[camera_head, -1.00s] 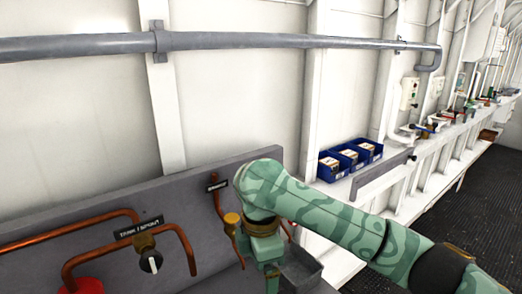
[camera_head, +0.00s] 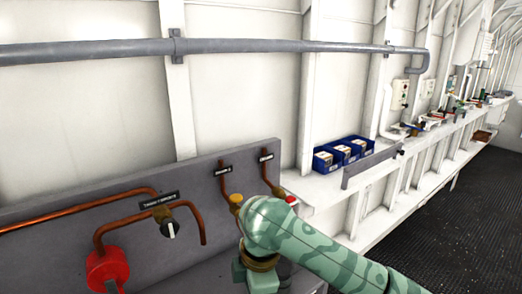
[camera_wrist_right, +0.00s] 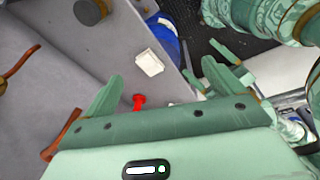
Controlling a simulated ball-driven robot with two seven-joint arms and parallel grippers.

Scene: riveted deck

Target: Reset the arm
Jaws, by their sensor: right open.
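My right arm (camera_head: 310,250) comes in from the lower right in the head view, green with a patterned sleeve. Its wrist end (camera_head: 258,275) hangs low in front of the grey panel, and its fingertips are cut off or hidden there. In the right wrist view my right gripper (camera_wrist_right: 165,85) is open, with its two green fingers spread wide and nothing between them in its grasp. My left gripper does not show in the head view. Green arm parts at the upper right of the wrist view appear to be mine.
Blue bins (camera_head: 342,152) stand on the wall ledge. Open floor (camera_head: 450,220) lies at the right.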

